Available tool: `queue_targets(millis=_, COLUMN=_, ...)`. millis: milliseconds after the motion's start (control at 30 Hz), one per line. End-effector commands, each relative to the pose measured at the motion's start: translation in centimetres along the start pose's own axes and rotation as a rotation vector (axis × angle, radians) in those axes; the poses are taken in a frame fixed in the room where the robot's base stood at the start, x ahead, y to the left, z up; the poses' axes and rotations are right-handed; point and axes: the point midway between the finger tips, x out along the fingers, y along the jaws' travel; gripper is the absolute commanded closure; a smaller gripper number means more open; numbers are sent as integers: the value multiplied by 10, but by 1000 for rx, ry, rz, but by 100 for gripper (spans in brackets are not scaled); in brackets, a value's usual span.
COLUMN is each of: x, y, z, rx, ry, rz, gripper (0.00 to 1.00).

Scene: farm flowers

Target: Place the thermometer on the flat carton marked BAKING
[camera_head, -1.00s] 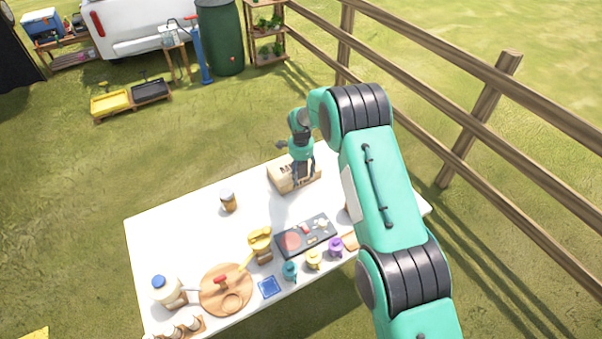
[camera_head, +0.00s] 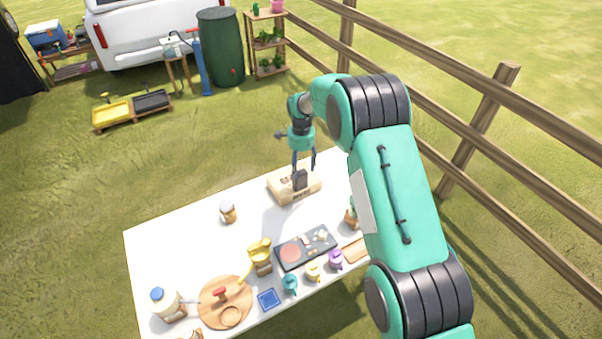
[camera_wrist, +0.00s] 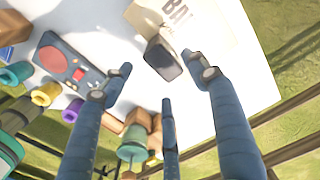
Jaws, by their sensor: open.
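The tan flat carton (camera_head: 286,196) lies near the back edge of the white table. In the wrist view, it carries dark lettering starting "BA" (camera_wrist: 215,32). A dark, boxy object, apparently the thermometer (camera_head: 300,180), rests on the carton and also shows in the wrist view (camera_wrist: 164,60). My gripper (camera_head: 304,164) is just above it. In the wrist view, my gripper's fingers (camera_wrist: 164,84) are spread apart with nothing between them, and the dark object is beyond the fingertips. The object's underside is hidden.
A dark tray (camera_head: 308,248) of small items, coloured cups (camera_head: 313,271), a yellow-topped item (camera_head: 259,252), a jar (camera_head: 228,212) and a round wooden board (camera_head: 213,304) stand on the table. The table (camera_head: 175,235) is clear at back left. A fence (camera_head: 480,125) runs along the right.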

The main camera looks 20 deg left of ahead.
Motion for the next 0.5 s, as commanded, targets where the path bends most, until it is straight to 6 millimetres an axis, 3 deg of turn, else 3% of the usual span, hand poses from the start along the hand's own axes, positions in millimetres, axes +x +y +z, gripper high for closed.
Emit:
queue_targets(millis=200, x=-12, y=0, z=0, rx=0, ry=0, rz=0, gripper=41)
queue_targets(millis=500, x=-13, y=0, z=0, rx=0, ry=0, rz=0, gripper=41)
